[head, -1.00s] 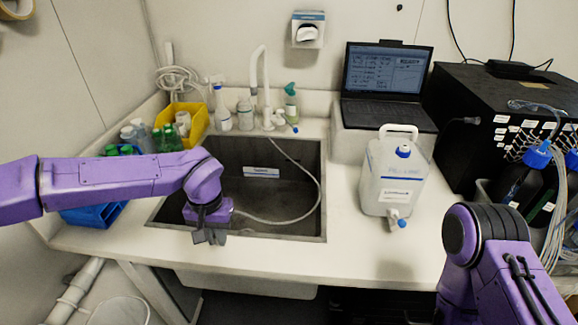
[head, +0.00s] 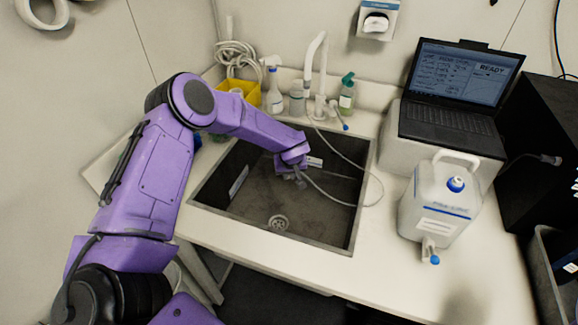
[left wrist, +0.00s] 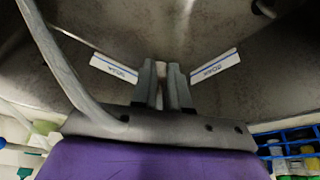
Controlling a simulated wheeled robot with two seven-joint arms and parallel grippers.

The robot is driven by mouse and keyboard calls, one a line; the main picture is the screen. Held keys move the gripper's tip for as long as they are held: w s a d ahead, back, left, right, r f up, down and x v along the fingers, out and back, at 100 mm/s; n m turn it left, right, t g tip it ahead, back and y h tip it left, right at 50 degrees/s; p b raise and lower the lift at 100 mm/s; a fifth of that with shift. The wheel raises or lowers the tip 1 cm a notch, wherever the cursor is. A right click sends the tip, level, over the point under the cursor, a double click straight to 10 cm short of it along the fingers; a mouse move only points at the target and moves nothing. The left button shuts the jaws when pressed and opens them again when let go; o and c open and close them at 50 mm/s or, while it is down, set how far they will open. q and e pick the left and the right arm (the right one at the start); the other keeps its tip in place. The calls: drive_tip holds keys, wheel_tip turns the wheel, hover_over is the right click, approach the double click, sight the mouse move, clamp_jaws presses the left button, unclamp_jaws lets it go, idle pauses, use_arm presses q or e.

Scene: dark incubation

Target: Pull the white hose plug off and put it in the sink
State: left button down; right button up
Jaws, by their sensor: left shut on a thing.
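The sink (head: 250,212) is a dark grey basin in the white counter. My left gripper (head: 300,181) is over the sink, near its back right part. In the left wrist view its fingers (left wrist: 164,85) are close together on a small pale thing, most likely the white hose plug (left wrist: 165,72), mostly hidden between them. The pale hose (head: 342,200) loops from the tap over the sink's right rim to near the gripper. It also passes close by the gripper in the left wrist view (left wrist: 60,58). Whether plug and hose are joined cannot be told. My right gripper is not in view.
The white tap (head: 316,70) and several bottles stand behind the sink, beside a yellow bin (head: 250,92). A white jug (head: 437,205) with blue caps stands on the counter at right, before a laptop (head: 455,95). The basin floor around the drain (head: 278,222) is clear.

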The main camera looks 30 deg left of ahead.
use_arm(q)
drive_tip(key=shift+a+f+b, duration=0.2)
drive_tip(key=shift+f+b, duration=0.15)
drive_tip(key=shift+f, duration=0.1)
wheel_tip(320, 180, down, 11)
drive_tip(key=b, duration=1)
drive_tip(key=c, duration=1.1)
unclamp_jaws()
drive_tip(key=shift+o, duration=0.2)
